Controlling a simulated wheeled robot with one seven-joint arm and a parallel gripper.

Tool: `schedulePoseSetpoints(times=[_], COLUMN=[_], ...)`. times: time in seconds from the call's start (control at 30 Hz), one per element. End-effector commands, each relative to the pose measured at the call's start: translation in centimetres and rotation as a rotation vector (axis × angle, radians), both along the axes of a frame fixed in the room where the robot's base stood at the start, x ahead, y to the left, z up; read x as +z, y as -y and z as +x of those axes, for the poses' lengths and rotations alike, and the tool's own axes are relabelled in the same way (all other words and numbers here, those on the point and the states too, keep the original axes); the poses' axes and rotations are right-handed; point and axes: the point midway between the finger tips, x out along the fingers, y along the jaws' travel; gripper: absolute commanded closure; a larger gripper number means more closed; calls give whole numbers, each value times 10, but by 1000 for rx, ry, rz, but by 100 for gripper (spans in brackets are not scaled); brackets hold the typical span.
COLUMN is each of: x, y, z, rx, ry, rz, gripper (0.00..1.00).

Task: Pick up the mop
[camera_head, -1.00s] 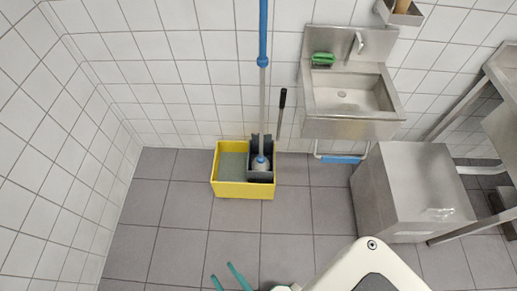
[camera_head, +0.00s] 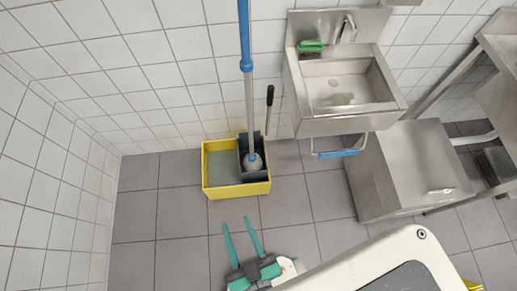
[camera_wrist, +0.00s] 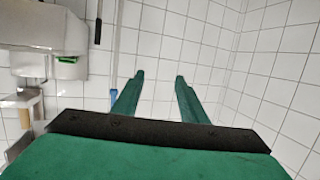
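The mop (camera_head: 249,108) stands nearly upright in a yellow bucket (camera_head: 236,190) by the tiled wall. It has a blue upper handle, a metal lower pole and a grey head in the bucket's dark wringer (camera_head: 245,172). My gripper (camera_head: 236,224) is open and empty, its two green fingers in front of the bucket and apart from the mop. In the wrist view, my gripper (camera_wrist: 159,78) has only wall tiles between its fingers. A thin pole with a blue part (camera_wrist: 113,95), apparently the mop, shows left of them. The handle's top is out of the head view.
A dark wringer lever (camera_head: 269,105) rises right of the mop. A steel sink (camera_head: 345,122) with a green item (camera_head: 311,46) on its rim hangs to the right. A steel box (camera_head: 415,175) stands below it. Tiled walls close the left and back; floor left of the bucket is clear.

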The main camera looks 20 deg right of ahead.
Motion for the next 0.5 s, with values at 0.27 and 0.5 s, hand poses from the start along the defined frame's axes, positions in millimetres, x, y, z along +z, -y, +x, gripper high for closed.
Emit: schedulePoseSetpoints(times=[0.27, 0.5], x=[-12, -4], y=[12, 40], z=[82, 162], rx=[-51, -136], ry=[49, 91], rz=[-12, -31], gripper=[61, 61])
